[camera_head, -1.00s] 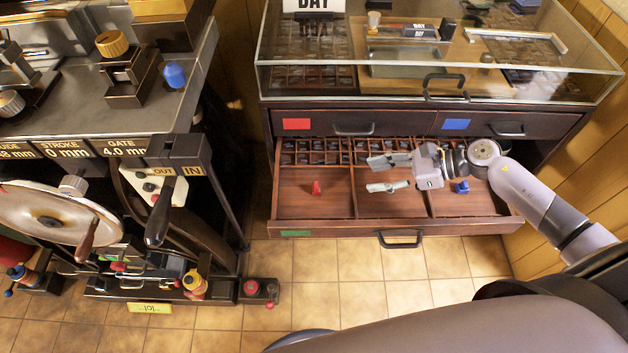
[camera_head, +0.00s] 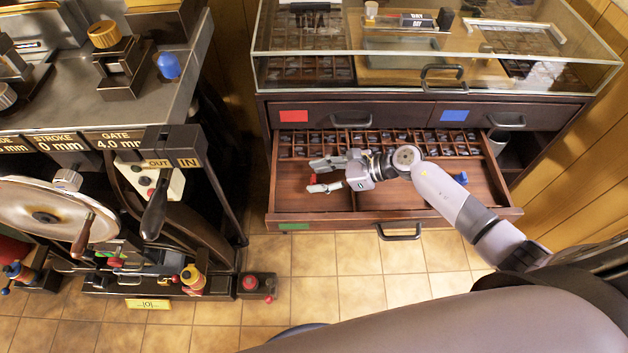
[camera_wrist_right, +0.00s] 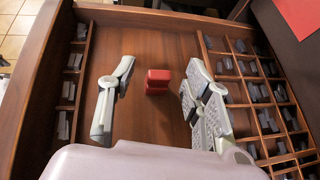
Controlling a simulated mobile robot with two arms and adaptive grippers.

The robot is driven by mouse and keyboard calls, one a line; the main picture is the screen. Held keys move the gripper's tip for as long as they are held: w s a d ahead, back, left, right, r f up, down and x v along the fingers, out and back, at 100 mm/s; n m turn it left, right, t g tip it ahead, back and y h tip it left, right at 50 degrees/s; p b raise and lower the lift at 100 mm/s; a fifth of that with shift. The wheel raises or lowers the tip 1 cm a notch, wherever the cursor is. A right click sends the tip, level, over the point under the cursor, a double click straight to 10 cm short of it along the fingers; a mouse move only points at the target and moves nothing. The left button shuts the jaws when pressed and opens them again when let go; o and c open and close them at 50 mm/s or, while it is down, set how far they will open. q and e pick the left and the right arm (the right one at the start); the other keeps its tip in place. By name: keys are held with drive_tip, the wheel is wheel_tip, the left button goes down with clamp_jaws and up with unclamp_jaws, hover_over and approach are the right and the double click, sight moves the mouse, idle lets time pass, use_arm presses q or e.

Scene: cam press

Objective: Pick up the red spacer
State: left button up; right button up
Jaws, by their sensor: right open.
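The red spacer (camera_wrist_right: 157,81) sits on the wooden floor of the open drawer's left compartment. In the head view only a bit of red (camera_head: 314,178) shows between my right gripper's fingers. My right gripper (camera_head: 312,176) is open, reaching into the drawer from the right. In the right wrist view its fingers (camera_wrist_right: 160,72) stand on either side of the spacer, with a gap on both sides. Nothing is held. My left gripper is not in view.
The open drawer (camera_head: 340,223) has small divided cells along its back and low partitions. A blue piece (camera_head: 461,177) lies in the right compartment. A glass case (camera_head: 440,72) stands above the drawers. A press with a handwheel (camera_head: 45,215) stands at left.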

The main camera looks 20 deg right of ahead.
drive_tip(key=shift+w+a+f, duration=0.1)
drive_tip(key=shift+a, duration=0.05)
drive_tip(key=shift+c, duration=0.6)
drive_tip(key=c, duration=0.9)
